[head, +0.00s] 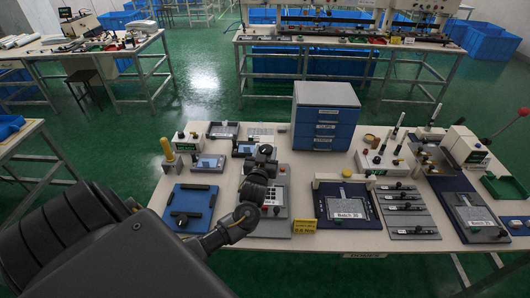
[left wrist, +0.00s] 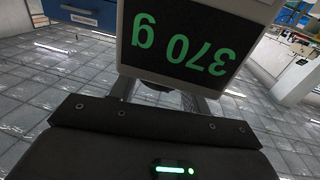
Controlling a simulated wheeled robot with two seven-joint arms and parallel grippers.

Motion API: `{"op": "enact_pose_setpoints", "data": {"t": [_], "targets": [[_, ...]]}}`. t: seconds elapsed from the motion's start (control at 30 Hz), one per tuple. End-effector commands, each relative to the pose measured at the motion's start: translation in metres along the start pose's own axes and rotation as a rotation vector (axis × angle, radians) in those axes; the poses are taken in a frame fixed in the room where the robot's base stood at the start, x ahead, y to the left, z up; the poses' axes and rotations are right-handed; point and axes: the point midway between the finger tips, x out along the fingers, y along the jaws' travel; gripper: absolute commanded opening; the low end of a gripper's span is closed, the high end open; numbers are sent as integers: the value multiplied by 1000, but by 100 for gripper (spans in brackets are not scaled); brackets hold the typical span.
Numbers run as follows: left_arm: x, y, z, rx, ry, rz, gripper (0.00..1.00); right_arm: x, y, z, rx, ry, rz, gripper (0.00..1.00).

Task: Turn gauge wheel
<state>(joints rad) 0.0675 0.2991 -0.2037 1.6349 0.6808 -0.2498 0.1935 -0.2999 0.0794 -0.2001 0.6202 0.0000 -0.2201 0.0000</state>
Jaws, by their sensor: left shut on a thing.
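My left arm comes in from the lower left, and its gripper (head: 264,156) is over the grey keypad station (head: 277,222) left of the table's middle. In the left wrist view, the gauge (left wrist: 198,35) is a pale box with a dark screen. Its green digits read 370 g, upside down in that view. The left gripper's fingers (left wrist: 168,97) are shut just under the gauge, on a small dark part (left wrist: 155,84) that is mostly hidden. It appears to be the gauge wheel, but its shape cannot be made out. My right gripper is not in view.
A blue drawer cabinet (head: 324,117) stands behind the gripper. A red-knobbed lever (head: 523,112) rises at the right edge.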

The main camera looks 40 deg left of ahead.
Motion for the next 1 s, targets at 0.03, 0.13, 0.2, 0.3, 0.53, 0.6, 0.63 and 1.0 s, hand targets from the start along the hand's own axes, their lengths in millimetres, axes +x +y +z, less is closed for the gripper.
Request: {"op": "enact_pose_setpoints", "data": {"t": [0.03, 0.13, 0.2, 0.3, 0.53, 0.6, 0.63, 1.0], "targets": [[0, 0, 0, 0, 0, -2, 24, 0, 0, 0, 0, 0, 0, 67], [0, 0, 0, 0, 0, -12, 24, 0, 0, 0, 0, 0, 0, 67], [0, 1, 0, -2, 0, -30, 24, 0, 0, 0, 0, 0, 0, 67], [0, 2, 1, -4, -1, -73, 24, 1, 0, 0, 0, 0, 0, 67], [0, 5, 2, -6, -3, -227, 24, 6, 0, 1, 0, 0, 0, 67], [1, 6, 2, -6, -2, -277, 24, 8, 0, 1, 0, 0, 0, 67], [1, 6, 2, -5, -3, -299, 24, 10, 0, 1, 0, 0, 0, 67], [2, 8, 2, -1, -1, -502, 24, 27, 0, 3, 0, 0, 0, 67]]}}
